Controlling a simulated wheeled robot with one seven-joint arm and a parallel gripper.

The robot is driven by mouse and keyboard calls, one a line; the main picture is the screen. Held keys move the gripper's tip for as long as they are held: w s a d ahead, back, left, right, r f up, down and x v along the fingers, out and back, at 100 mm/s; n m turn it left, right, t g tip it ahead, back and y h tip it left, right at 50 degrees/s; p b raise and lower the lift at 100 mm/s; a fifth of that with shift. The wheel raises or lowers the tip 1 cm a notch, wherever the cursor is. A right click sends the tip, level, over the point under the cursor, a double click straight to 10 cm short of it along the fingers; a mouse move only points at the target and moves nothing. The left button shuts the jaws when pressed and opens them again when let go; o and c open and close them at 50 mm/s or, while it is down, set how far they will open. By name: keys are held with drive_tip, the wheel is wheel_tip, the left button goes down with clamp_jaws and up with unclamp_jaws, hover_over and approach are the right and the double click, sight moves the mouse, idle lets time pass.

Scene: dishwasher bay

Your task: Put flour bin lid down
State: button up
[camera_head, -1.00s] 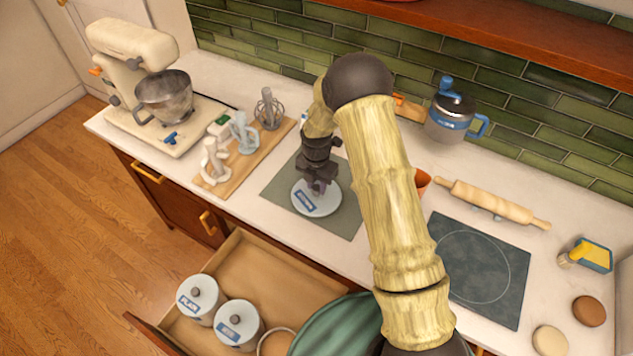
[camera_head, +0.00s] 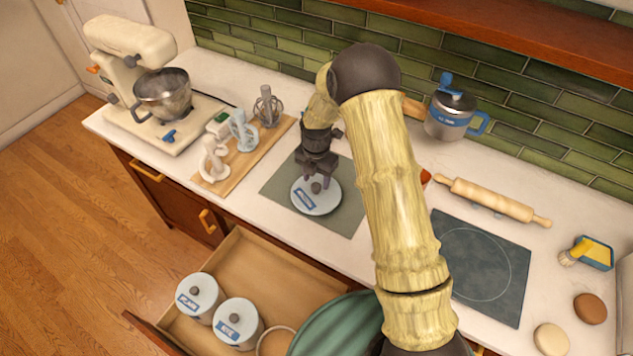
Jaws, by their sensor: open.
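The flour bin lid (camera_head: 313,203) is a round white disc with a blue label and a dark knob. It lies flat on the grey-green mat (camera_head: 347,218) on the counter. My gripper (camera_head: 317,180) is open just above the lid, with its fingertips close over the knob. The knob shows below and between the fingers. An open round bin (camera_head: 277,342) without a lid stands in the drawer, partly cut off by the lower edge of the picture.
Two lidded, labelled bins (camera_head: 201,297) (camera_head: 238,323) stand in the open drawer (camera_head: 262,268). A board with mixer attachments (camera_head: 240,150) and a stand mixer (camera_head: 140,80) are left of the mat. A rolling pin (camera_head: 492,200) and a dark plate (camera_head: 483,268) lie to the right.

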sight(316, 185)
wheel_tip(316, 185, up, 10)
drive_tip(key=b, duration=0.2)
drive_tip(key=shift+r+b, duration=0.15)
drive_tip(key=shift+b, duration=0.25)
drive_tip(key=s+d+r+m+t, duration=0.1)
drive_tip(key=s+d+m, duration=0.4)
drive_tip(key=s+m, duration=0.6)
drive_tip(key=s+d+r+m+t, duration=0.1)
drive_tip(key=s+d+r+m, duration=0.3)
drive_tip(key=s+m, duration=0.7)
drive_tip(key=d+m, duration=0.2)
drive_tip(key=m, duration=0.5)
drive_tip(key=shift+d+t, duration=0.3)
